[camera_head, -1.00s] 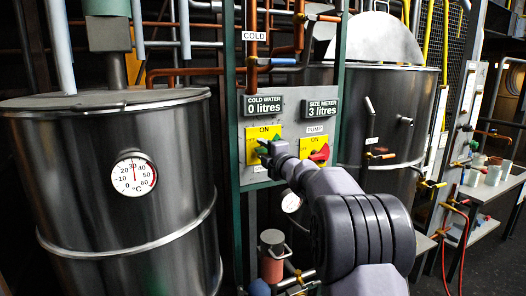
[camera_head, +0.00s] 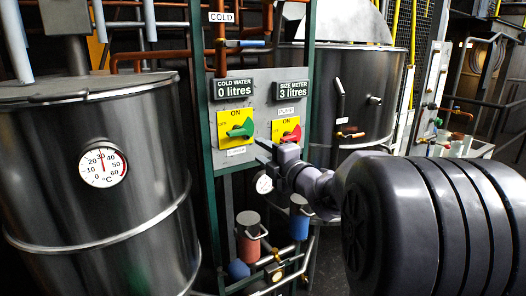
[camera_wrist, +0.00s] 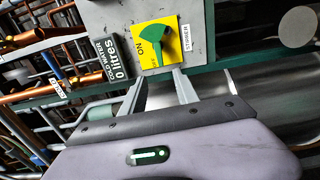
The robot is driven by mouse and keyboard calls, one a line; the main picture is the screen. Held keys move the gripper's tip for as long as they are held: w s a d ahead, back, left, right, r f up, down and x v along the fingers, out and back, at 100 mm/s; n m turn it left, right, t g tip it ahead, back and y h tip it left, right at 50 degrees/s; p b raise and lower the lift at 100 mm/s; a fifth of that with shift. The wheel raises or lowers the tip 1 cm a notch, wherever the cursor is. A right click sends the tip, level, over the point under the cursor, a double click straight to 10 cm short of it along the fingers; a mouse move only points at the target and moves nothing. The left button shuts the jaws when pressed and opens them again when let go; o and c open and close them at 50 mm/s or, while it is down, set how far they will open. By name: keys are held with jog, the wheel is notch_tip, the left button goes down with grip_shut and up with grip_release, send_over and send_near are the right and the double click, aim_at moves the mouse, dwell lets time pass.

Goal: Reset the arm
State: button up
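My gripper (camera_head: 265,152) is in front of the control panel, just below and right of the green switch (camera_head: 241,130), apart from it. In the wrist view, the two fingers of my gripper (camera_wrist: 158,80) stand apart with nothing between them, so it is open. The green switch (camera_wrist: 155,35) shows ahead of the fingertips on its yellow plate marked ON. The large dark rounded part of my arm fills the lower right of the head view.
The panel (camera_head: 262,108) also carries a red switch (camera_head: 291,134) and displays reading 0 litres (camera_head: 233,89) and 3 litres (camera_head: 293,91). Steel tanks stand left (camera_head: 95,195) and behind right (camera_head: 355,75). Blue and red cylinders (camera_head: 250,240) and pipes are below the panel.

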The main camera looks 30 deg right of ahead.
jog(key=shift+r, duration=0.1)
jog(key=s+a+f+m+g, duration=0.4)
jog(key=s+a+m, duration=0.3)
jog(key=s, duration=0.4)
jog(key=s+a+f+m+g+y, duration=0.1)
jog(key=s+a+f+m+g, duration=0.3)
jog(key=s, duration=0.7)
jog(key=s+a+f+m+g, duration=0.4)
jog(key=s+a+f+m, duration=0.2)
jog(key=s+a+m, duration=0.5)
jog(key=shift+s+a+f+m, duration=0.2)
jog(key=shift+a+f+m, duration=0.25)
jog(key=shift+a, duration=0.65)
